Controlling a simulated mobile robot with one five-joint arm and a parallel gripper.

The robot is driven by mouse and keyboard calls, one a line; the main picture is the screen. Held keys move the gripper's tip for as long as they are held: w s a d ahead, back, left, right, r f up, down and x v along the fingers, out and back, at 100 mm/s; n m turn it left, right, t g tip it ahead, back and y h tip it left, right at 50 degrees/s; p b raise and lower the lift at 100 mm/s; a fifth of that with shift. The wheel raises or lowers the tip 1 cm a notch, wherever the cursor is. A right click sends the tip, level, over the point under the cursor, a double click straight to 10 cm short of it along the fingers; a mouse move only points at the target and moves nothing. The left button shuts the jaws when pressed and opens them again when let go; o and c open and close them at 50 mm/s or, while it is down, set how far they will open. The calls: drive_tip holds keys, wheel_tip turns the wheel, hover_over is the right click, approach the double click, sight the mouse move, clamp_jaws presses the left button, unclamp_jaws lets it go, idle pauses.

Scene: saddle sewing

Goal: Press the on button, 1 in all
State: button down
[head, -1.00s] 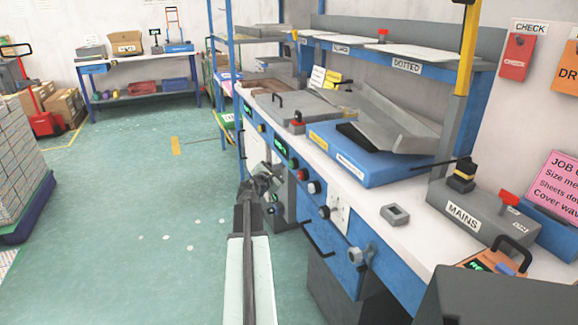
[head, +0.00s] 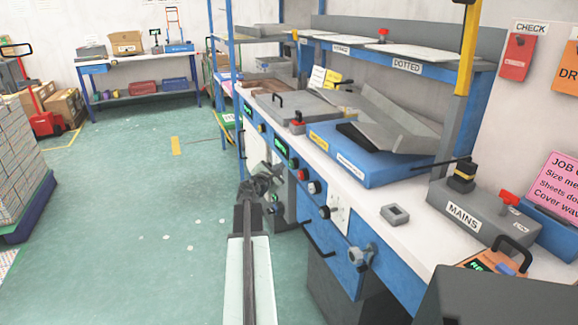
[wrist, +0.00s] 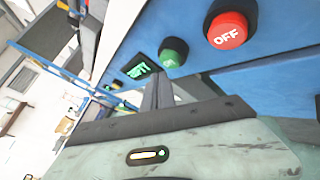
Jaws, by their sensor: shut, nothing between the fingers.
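The green button (wrist: 173,52) is on the blue panel in the wrist view. Its label is too small to read. Beside it is a larger red button marked OFF (wrist: 227,30), and on its other side a small display with green characters (wrist: 136,68). My gripper (wrist: 158,88) is shut and empty, its fingertips pointing at the panel just below the green button in the picture. I cannot tell whether they touch the panel. In the head view my gripper (head: 272,172) is at the bench's front panel and hides part of it.
The workbench (head: 400,233) runs along the right, with knobs, including a black one (head: 314,187), and a grey lever (head: 360,255) on its front. A grey box marked MAINS (head: 465,216) stands on top.

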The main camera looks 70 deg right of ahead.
drive_tip(key=shift+s+d, duration=0.25)
drive_tip(key=shift+s, duration=0.15)
